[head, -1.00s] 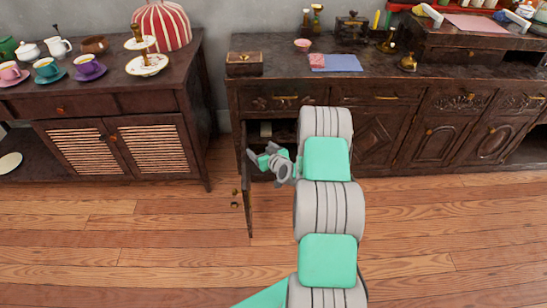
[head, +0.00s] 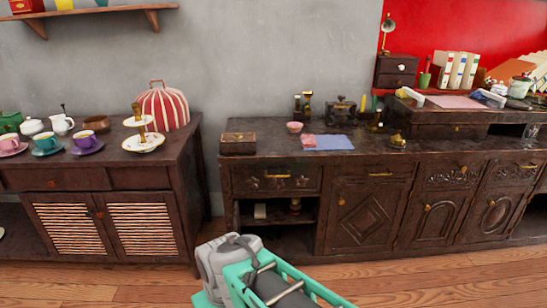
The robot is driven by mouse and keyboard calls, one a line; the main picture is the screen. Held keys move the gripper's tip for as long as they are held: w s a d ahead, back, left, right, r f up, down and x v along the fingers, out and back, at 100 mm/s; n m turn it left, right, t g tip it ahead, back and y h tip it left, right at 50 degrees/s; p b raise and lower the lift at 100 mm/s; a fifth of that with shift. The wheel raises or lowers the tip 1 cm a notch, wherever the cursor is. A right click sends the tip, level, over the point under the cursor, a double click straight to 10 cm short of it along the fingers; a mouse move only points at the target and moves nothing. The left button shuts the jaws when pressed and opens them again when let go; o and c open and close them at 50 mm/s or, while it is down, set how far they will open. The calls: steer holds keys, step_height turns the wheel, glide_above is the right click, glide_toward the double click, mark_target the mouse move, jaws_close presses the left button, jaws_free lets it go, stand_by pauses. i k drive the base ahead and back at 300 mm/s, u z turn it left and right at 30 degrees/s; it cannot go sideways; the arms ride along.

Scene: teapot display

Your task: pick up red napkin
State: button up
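A small pinkish-red folded cloth (head: 307,142), which looks like the red napkin, lies on the dark sideboard top (head: 270,150). It is beside the left edge of a flat blue sheet (head: 333,143). Part of my grey and teal arm shows at the bottom middle, below and in front of the sideboard and apart from the cloth. I cannot make out gripper fingers on it.
A wooden box (head: 238,143) and a pink bowl (head: 295,127) stand near the cloth. An open compartment (head: 275,228) below holds a white item (head: 260,211). A cart (head: 85,160) with cups and a striped cover (head: 165,107) stands left.

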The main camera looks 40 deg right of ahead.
mark_target(308, 140)
steer(key=u, duration=3.25)
steer(key=k, duration=2)
steer(key=z, duration=1.65)
